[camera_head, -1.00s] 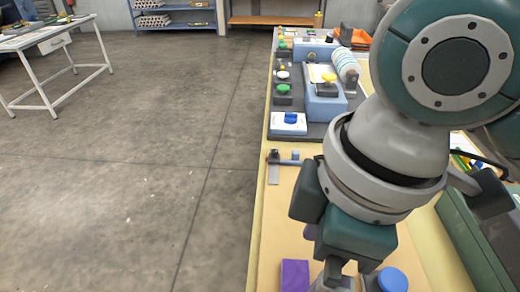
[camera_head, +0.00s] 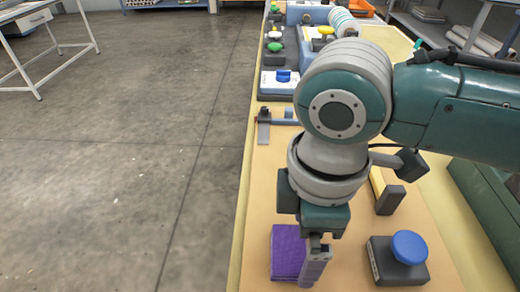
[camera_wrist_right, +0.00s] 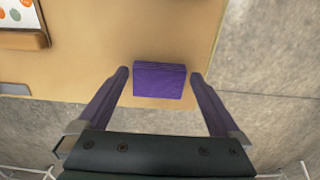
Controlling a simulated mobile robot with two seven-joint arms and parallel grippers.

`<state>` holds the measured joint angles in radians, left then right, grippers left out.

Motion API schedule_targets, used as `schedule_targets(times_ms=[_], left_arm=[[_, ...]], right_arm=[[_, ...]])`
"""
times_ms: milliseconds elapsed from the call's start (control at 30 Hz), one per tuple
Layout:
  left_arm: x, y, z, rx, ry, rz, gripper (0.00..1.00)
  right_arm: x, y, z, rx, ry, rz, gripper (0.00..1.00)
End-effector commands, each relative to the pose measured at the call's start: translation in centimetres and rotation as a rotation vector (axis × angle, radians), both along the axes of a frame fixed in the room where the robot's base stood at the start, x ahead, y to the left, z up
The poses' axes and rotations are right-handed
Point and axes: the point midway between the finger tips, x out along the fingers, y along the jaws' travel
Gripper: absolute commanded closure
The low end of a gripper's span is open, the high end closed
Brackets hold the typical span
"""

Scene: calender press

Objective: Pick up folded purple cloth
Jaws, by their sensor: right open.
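The folded purple cloth (camera_head: 287,250) is a small flat block lying on the tan tabletop near its left edge. My right gripper (camera_head: 316,268) points down at the cloth and hides part of its right side in the head view. In the right wrist view the cloth (camera_wrist_right: 160,86) shows in the gap between the open fingers of my right gripper (camera_wrist_right: 159,74), with space on both sides. I cannot tell whether the fingertips are level with the cloth or still above it. My left gripper is not in view.
A blue round button on a dark box (camera_head: 400,258) stands to the right of the gripper. A dark block (camera_head: 390,199) stands behind it. A panel with coloured buttons (camera_head: 283,78) lies farther back. Left of the table (camera_head: 262,185) is open concrete floor.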

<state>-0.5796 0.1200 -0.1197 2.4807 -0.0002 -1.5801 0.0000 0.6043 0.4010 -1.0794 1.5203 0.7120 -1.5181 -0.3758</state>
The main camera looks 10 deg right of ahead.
Motion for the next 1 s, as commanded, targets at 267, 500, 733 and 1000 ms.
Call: schedule_targets(times_ms=[267,500,733,1000], left_arm=[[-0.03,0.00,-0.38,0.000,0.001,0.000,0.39],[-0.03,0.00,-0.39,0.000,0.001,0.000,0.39],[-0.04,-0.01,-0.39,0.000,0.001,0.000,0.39],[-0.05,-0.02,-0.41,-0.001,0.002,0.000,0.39]], right_arm=[[-0.01,0.02,-1.38,0.000,-0.001,0.002,0.00],[-0.01,0.01,-1.35,0.000,-0.001,0.001,0.18],[0.00,0.01,-1.33,0.000,-0.001,0.001,0.44],[0.01,0.02,-1.32,0.000,-0.001,0.001,0.61]])
